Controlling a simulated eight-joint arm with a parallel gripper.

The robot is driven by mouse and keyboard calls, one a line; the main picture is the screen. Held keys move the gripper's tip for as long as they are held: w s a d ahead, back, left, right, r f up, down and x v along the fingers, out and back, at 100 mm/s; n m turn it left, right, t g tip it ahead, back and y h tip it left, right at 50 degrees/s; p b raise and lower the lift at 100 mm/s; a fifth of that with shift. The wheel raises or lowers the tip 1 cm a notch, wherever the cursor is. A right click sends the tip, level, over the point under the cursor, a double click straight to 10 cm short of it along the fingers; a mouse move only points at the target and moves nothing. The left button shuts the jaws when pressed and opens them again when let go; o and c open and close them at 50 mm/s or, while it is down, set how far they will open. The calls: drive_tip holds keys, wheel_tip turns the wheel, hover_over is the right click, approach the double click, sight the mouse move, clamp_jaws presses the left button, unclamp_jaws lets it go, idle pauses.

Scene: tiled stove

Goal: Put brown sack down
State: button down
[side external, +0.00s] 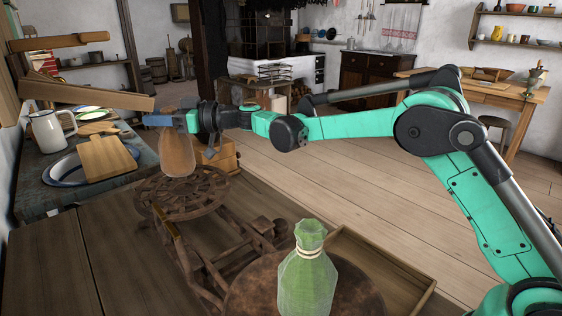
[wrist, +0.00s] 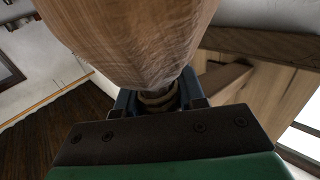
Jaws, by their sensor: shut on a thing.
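The brown sack (side external: 177,155) hangs upright below my gripper (side external: 180,121) in the side view, with its narrow neck between the blue fingers. Its bottom is just over the dark wooden wheel-like piece (side external: 185,193); I cannot tell whether it touches. In the wrist view the sack (wrist: 130,38) fills the upper middle, and its tied neck sits between the fingers of my gripper (wrist: 158,99). The gripper is shut on the neck.
A green bottle-shaped sack (side external: 308,275) stands on a round brown surface in front. A white jug (side external: 50,130), a cutting board (side external: 107,158) and plates are at the left. A wooden shelf piece (side external: 85,92) juts out near the gripper. The wooden table (side external: 50,265) is bare at front left.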

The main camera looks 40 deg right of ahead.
sight(167, 135)
drive_tip(key=shift+f, duration=1.75)
drive_tip(key=shift+f, duration=0.1)
drive_tip(key=c, duration=0.5)
unclamp_jaws()
drive_tip(key=shift+c, duration=0.2)
drive_tip(key=shift+s+d, duration=0.15)
drive_tip(key=v, duration=1.1)
drive_tip(key=s+d+f+m+g+h, duration=0.2)
drive_tip(key=s+h, duration=0.4)
drive_tip(key=s, duration=0.5)
drive_tip(key=s+d+f+m+g+h, duration=0.3)
drive_tip(key=s+m+h, duration=0.3)
drive_tip(key=s, duration=0.5)
drive_tip(key=shift+d+f+m+g+h, duration=0.3)
drive_tip(key=shift+d+f+m+h, duration=0.1)
drive_tip(key=shift+d+f+m, duration=0.2)
